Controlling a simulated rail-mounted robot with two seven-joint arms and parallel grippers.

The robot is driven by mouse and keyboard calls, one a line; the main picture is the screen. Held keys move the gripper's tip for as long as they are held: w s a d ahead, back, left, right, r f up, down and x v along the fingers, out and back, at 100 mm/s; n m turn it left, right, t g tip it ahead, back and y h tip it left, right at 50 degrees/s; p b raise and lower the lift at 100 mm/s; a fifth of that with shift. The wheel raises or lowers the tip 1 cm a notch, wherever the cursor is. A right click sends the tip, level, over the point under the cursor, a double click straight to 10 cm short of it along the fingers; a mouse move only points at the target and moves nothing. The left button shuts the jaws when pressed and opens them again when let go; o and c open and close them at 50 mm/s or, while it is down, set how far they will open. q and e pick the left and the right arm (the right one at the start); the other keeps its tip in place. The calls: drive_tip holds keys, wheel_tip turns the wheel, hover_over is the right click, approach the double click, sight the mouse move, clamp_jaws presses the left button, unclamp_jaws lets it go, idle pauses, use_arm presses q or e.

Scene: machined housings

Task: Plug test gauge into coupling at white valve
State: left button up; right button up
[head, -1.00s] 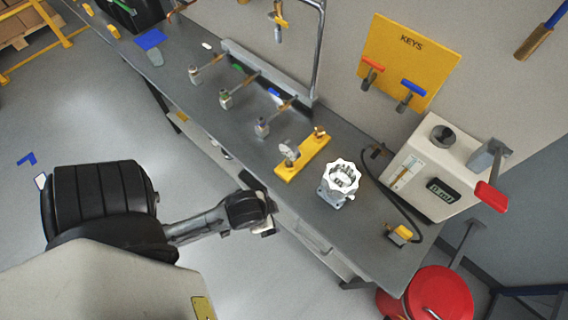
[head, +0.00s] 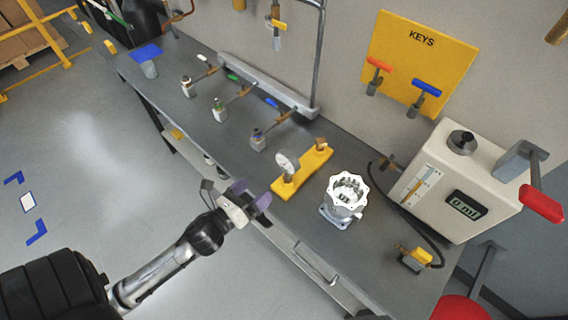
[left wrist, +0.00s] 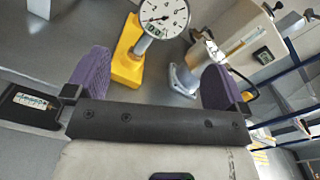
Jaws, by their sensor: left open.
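The test gauge (head: 286,163) has a round white dial and stands upright at the near-left end of a yellow stand (head: 285,187) on the bench. Its dial also shows at the top of the left wrist view (left wrist: 164,16). My left gripper (head: 253,197) has purple finger pads and is open and empty near the bench's front edge, left of the stand and apart from the gauge. In the wrist view the gauge lies beyond the fingers (left wrist: 155,62). The white valve handle (head: 202,58) is on the leftmost of several bench branches, with a coupling (head: 188,88) at its near end.
The green-handled (head: 233,77) and blue-handled (head: 271,102) valves stand between the gauge and the white valve. A white flanged housing (head: 345,195) stands right of the stand. A box with a digital display (head: 466,206) and a hose is farther right.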

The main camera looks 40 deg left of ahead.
sight(285, 164)
use_arm(q)
drive_tip(key=w+m, duration=0.1)
drive_tip(key=w, duration=0.3)
drive_tip(key=w+m, duration=0.1)
drive_tip(key=w, duration=0.3)
drive_tip(key=shift+w+d, duration=0.15)
drive_tip(key=shift+w, duration=0.05)
drive_tip(key=shift+w+f, duration=0.15)
drive_tip(key=shift+w, duration=2.55)
drive_tip(key=shift+c, duration=0.4)
drive_tip(key=c, duration=0.7)
drive_tip(key=shift+c, duration=0.5)
drive_tip(key=shift+r, duration=0.2)
